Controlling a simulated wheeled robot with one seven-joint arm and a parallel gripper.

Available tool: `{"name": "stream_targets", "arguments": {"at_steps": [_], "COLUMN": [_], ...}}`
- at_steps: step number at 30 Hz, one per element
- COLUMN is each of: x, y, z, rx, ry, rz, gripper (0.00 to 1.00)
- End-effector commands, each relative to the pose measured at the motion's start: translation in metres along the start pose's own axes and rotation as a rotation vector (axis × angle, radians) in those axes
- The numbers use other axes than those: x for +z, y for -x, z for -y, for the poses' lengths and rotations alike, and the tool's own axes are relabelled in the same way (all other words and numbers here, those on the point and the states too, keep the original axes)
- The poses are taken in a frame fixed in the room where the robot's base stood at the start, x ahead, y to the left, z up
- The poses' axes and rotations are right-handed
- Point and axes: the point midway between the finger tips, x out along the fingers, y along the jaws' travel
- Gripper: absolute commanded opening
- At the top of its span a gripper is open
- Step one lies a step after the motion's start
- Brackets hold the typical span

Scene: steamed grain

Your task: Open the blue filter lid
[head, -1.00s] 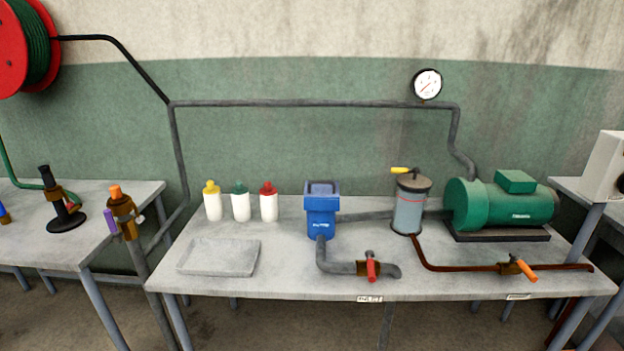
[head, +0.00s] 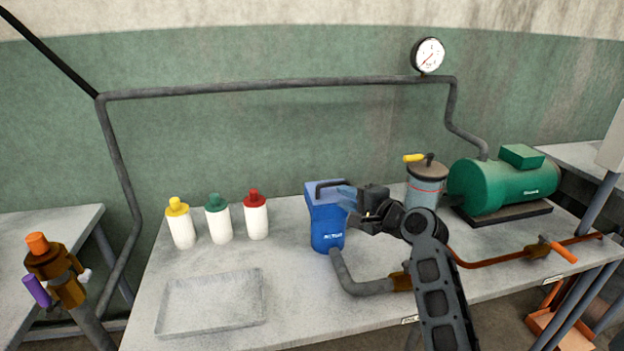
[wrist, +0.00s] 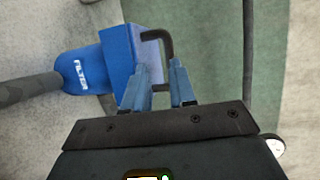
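The blue filter (head: 326,235) stands upright on the table, with a pipe leaving its lower front. Its lid (head: 318,187) is down on the top and has a dark bar handle (head: 326,183). In the wrist view the filter (wrist: 86,72) lies sideways, and the handle (wrist: 165,41) shows just beyond my fingertips. My gripper (head: 346,197) is at the right of the lid in the head view. In the wrist view its two fingers (wrist: 163,68) are parted, with the handle's near bar at the gap between them. I cannot tell whether they touch it.
A grey tray (head: 212,302) and several bottles (head: 220,222) stand left of the filter. A clear cylinder (head: 425,187) and a green motor tank (head: 503,187) stand to the right. A grey pipe (head: 270,86) runs along the wall above. My arm covers the pipe's valve area.

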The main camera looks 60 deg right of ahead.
Motion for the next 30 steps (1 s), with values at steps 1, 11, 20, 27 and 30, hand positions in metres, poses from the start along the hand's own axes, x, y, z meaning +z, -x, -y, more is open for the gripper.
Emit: {"name": "stream_targets", "arguments": {"at_steps": [1,11,20,27,30], "x": [-0.008,-0.013,-0.013,-0.013,-0.013], "y": [-0.001,-0.031,-0.072,-0.081,-0.081], "z": [0.005,0.011,0.012,0.011,0.01], "rx": [-0.007,-0.01,-0.011,-0.01,-0.01], "ry": [-0.015,-0.03,-0.029,-0.028,-0.028], "rz": [-0.001,0.004,0.002,0.002,0.002], "gripper": [0.25,0.25,0.25,0.25,0.25]}}
